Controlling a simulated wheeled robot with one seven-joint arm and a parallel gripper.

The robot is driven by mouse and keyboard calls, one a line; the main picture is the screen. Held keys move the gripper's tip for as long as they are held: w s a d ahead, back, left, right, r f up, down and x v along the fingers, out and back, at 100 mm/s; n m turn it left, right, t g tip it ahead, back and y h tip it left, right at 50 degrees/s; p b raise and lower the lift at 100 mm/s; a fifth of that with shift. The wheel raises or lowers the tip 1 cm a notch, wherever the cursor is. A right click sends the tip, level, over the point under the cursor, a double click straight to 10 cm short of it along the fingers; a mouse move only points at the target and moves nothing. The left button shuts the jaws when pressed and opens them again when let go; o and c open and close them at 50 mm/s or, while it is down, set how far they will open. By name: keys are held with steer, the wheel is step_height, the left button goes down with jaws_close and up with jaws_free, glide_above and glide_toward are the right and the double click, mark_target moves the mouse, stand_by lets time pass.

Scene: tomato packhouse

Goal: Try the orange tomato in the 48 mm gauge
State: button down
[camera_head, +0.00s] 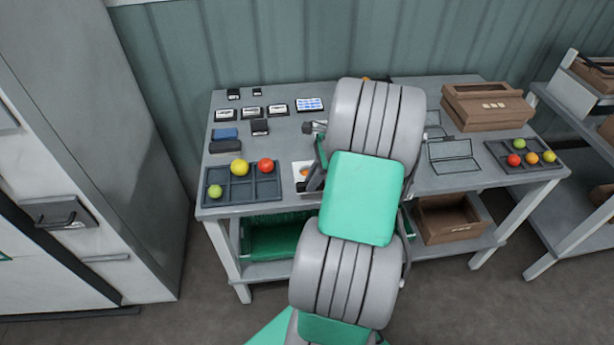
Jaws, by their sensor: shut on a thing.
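My gripper (312,178) points down at the front of the table, just right of the left tray, partly hidden by my own arm. It is shut on what looks like the orange tomato (304,172), of which only a small orange patch shows. This patch is at a white plate or card (298,184); I cannot tell whether it touches it, or whether this is the 48 mm gauge. Several small white-labelled pieces (251,112) stand at the back left, their print too small to read.
A dark divided tray (240,198) at left holds green, yellow and red tomatoes. Another tray (545,165) at right holds several tomatoes. A brown crate (486,106) stands at the back right. Blue and dark blocks (225,134) lie left. An orange bit (366,79) shows behind my arm.

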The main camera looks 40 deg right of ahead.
steer(key=shift+r+p, duration=2.35)
steer(key=shift+p, duration=0.1)
steer(key=shift+f, duration=0.1)
